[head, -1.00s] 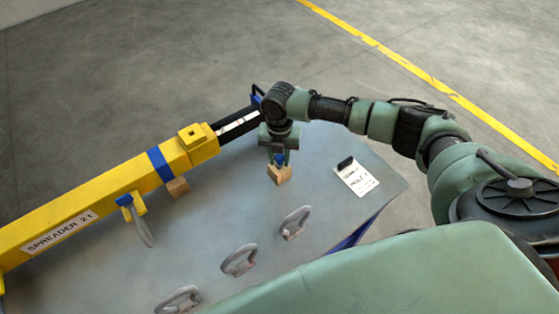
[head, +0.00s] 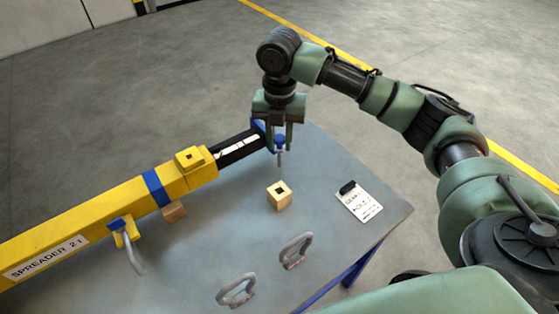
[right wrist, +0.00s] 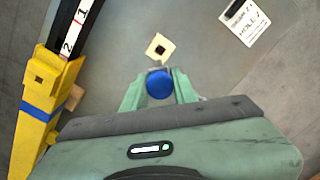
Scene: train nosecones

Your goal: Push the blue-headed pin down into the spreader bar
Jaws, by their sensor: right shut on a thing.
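My right gripper (head: 279,143) is shut on the blue-headed pin (head: 280,145), whose grey shank hangs upright below the fingers. The pin is in the air above the wooden block (head: 279,201), clear of it; the block's square hole on top is empty. In the right wrist view the pin's round blue head (right wrist: 159,84) sits between the green fingers. The yellow spreader bar (head: 95,222) lies along the left of the table, with a raised square collar (head: 190,158) with a hole on top and a black inner bar (head: 238,149) sliding out of its end. My left gripper is not in view.
The grey table (head: 330,185) holds two grey shackles (head: 295,252) in front and a clipboard card (head: 360,202) on the right. A second wooden block (head: 173,212) is under the bar.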

